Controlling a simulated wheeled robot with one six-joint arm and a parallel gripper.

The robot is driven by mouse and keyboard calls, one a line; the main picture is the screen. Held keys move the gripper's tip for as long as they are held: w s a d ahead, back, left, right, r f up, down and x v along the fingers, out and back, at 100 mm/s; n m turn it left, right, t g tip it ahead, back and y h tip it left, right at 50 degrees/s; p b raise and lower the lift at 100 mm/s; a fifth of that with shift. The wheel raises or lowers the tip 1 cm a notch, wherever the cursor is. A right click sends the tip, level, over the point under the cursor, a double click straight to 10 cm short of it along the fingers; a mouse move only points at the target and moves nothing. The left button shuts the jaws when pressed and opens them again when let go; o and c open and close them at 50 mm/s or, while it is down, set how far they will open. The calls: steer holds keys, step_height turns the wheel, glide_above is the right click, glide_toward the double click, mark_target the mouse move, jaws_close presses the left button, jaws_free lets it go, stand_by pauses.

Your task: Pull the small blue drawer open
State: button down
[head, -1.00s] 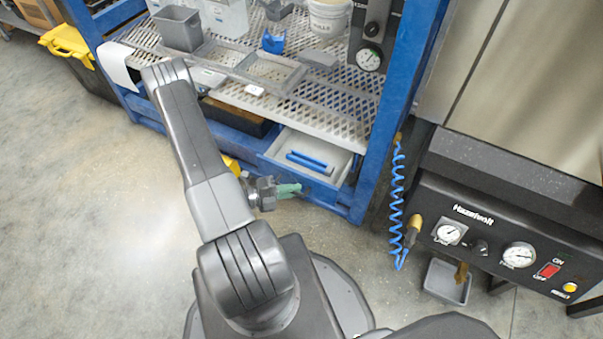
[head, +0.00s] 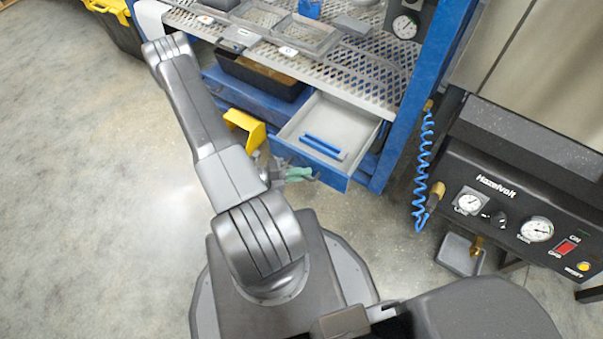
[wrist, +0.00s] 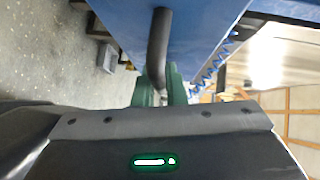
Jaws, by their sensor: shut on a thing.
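The small blue drawer (head: 334,181) is open at the bottom of the blue rack, with its pale inside showing in the head view. Its blue front also shows in the wrist view (wrist: 195,30). A dark bar handle (wrist: 158,45) stands on that front. My gripper (head: 303,174) is at the drawer front, and its green fingers also show in the wrist view (wrist: 161,88). They are shut on the handle, one on each side. In the head view the handle is mostly hidden by the fingers.
A blue bar-shaped item (head: 322,147) lies in the drawer. A yellow bracket-like part (head: 245,130) sticks out left of it. A mesh shelf (head: 345,80) is above. A coiled blue hose (head: 422,170) and a gauge panel (head: 510,215) stand at right. Floor is clear at left.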

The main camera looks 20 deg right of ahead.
steer(key=c, duration=1.8)
jaws_free()
steer(key=shift+o, duration=0.2)
steer(key=w+a+r+p, duration=0.1)
steer(key=a+r+p, duration=0.1)
steer(key=a, duration=1.1)
steer(key=shift+w+a, duration=0.2)
steer(key=shift+a, duration=0.15)
steer(key=shift+s+d+f+b, duration=0.2)
steer(key=shift+d+f+b, duration=0.15)
steer(key=shift+d, duration=1.95)
steer(key=shift+s+d+f+b, duration=0.25)
steer(key=shift+d+f+b, duration=0.05)
steer(key=shift+d, duration=1.95)
steer(key=shift+s+d+f+b, duration=0.2)
steer(key=shift+d+f+b, duration=0.15)
steer(key=shift+d, duration=1.95)
